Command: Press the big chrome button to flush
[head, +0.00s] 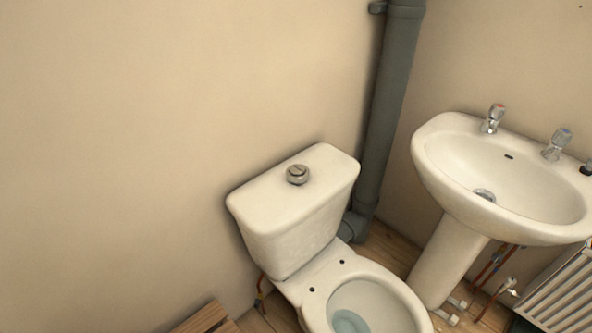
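The big chrome button (298,174) sits on top of the white cistern lid, near its middle. It is round and stands proud of the lid, and a line runs across its top. The cistern (292,216) is behind the toilet bowl (372,308), which shows some water and has no seat or lid on it. Nothing covers the button. Neither of my grippers shows in the head view.
A grey soil pipe (390,105) runs up the wall right of the cistern. A wooden slatted thing (207,318) is at the bottom left. The space above the cistern is clear.

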